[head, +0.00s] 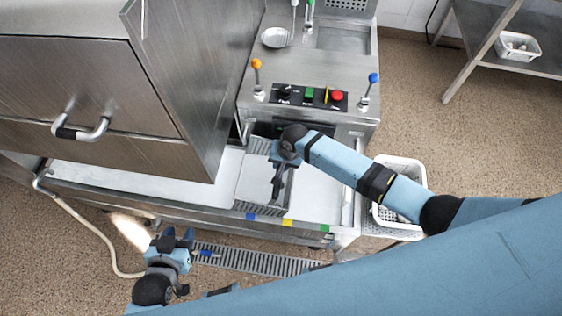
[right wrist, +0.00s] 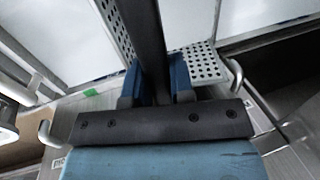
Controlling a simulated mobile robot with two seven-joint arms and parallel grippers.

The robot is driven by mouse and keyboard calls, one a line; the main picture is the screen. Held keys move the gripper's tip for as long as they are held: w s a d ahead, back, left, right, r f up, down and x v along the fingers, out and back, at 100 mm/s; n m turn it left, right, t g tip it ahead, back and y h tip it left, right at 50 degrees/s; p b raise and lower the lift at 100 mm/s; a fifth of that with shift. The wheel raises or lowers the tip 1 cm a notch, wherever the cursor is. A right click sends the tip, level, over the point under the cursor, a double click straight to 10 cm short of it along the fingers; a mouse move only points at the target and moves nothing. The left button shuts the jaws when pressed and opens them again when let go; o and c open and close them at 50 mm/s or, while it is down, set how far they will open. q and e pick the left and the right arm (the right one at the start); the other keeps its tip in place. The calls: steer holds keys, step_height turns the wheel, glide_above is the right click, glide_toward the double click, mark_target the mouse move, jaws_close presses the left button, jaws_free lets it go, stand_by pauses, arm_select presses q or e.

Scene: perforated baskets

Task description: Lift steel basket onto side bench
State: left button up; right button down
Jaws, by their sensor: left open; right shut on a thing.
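The steel basket (head: 262,205) is a perforated metal box on the steel counter beside the tall steel machine. A dark bar-like handle (head: 277,185) rises over it. My right gripper (head: 281,163) is shut on this handle from above. In the right wrist view, the blue fingers of my right gripper (right wrist: 158,85) sit on both sides of the dark handle (right wrist: 149,40), with the perforated basket wall (right wrist: 203,64) behind. Whether the basket touches the counter is unclear. My left gripper (head: 177,240) is open and empty, low in front of the counter. I cannot tell which surface is the side bench.
A white basket (head: 403,170) stands right of the counter, partly behind my right arm. Another white basket (head: 517,46) sits on a steel shelf table (head: 545,62) at upper right. A control panel (head: 310,96) with levers stands behind the basket. A hose (head: 95,232) hangs at left.

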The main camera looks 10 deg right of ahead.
steer(key=shift+a+p+v, duration=0.2)
steer(key=shift+p+v, duration=0.65)
steer(key=shift+a+p+v, duration=0.2)
steer(key=shift+p+v, duration=0.6)
steer(key=shift+v, duration=0.05)
step_height(320, 180, up, 3)
steer(key=p, duration=0.3)
steer(key=shift+w, duration=0.2)
step_height(320, 180, up, 3)
steer(key=p, duration=0.3)
steer(key=shift+w+a, duration=0.1)
steer(key=shift+a, duration=0.05)
steer(key=shift+r+p, duration=0.3)
steer(key=shift+r, duration=0.05)
arm_select(q)
step_height(320, 180, up, 10)
steer(key=a+p, duration=0.1)
steer(key=shift+n+y, duration=0.3)
steer(key=shift+n, duration=0.1)
arm_select(e)
steer(key=shift+a+v, duration=0.2)
steer(key=shift+v, duration=0.75)
arm_select(q)
steer(key=shift+s+r, duration=0.15)
arm_select(e)
steer(key=shift+r, duration=0.1)
